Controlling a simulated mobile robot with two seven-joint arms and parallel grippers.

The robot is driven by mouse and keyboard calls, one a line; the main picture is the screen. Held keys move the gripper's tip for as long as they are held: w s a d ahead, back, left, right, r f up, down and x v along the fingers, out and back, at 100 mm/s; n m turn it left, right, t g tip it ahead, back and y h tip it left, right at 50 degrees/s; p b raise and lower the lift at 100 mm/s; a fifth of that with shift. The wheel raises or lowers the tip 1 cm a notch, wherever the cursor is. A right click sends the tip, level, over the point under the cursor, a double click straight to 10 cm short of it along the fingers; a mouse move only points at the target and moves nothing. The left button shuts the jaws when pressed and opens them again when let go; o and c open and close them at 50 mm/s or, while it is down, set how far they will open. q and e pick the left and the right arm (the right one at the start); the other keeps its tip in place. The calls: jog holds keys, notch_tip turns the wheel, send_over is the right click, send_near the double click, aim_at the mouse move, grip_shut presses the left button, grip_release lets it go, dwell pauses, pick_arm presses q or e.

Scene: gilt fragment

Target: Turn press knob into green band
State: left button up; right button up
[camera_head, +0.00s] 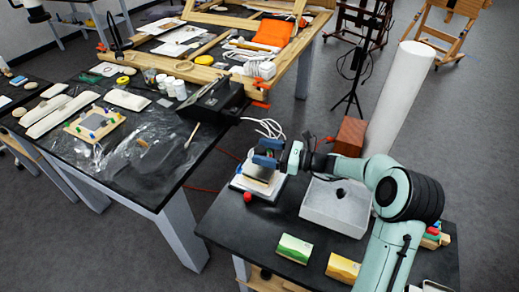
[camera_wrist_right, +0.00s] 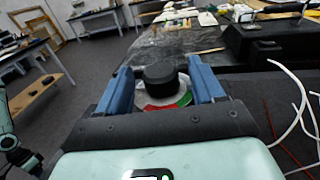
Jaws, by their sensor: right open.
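The press (camera_head: 258,182) stands on the dark side table, a dark block on a white base, partly covered by my right gripper (camera_head: 268,153). In the wrist view its black round knob (camera_wrist_right: 161,74) sits between the two blue fingers of my right gripper (camera_wrist_right: 163,88), with a gap visible on each side. The gripper is open. Under the knob is a pale dial with a red band (camera_wrist_right: 158,106) at the front and a green band (camera_wrist_right: 186,98) at the front right. I cannot make out a pointer on the knob. My left gripper is not recognisable in either view.
A white tray (camera_head: 318,212) lies right of the press, with a brown block (camera_head: 350,135) behind it. A green box (camera_head: 294,249) and yellow box (camera_head: 342,267) lie in front. A red knob (camera_head: 248,197) is near the press. White cables (camera_wrist_right: 300,105) loop beside the gripper.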

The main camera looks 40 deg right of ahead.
jog(key=shift+x, duration=0.95)
jog(key=shift+c, duration=0.4)
jog(key=c, duration=0.9)
